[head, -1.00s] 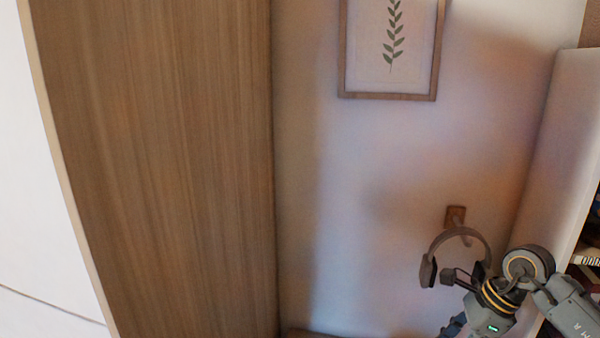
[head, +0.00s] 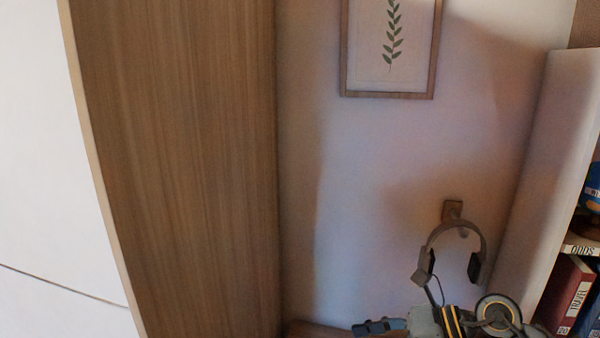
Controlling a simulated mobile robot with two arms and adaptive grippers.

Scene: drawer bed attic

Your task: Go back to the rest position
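Part of my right arm (head: 460,322), grey with yellow bands and a round joint, shows at the bottom edge right of centre. A dark blue-grey piece (head: 378,326) reaches left from it; I cannot tell whether this is part of the gripper, and no fingertips can be made out. Headphones (head: 455,228) hang on a wooden wall hook (head: 453,210) just above the arm, with both ear cups visible. Whether the arm touches them is unclear. My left arm and gripper are not in view.
A tall wooden panel (head: 180,170) stands at left beside a white surface (head: 50,150). A framed leaf print (head: 390,50) hangs on the wall. At right a white shelf unit (head: 550,150) holds books (head: 568,295) and a blue object (head: 592,185). The wall between is clear.

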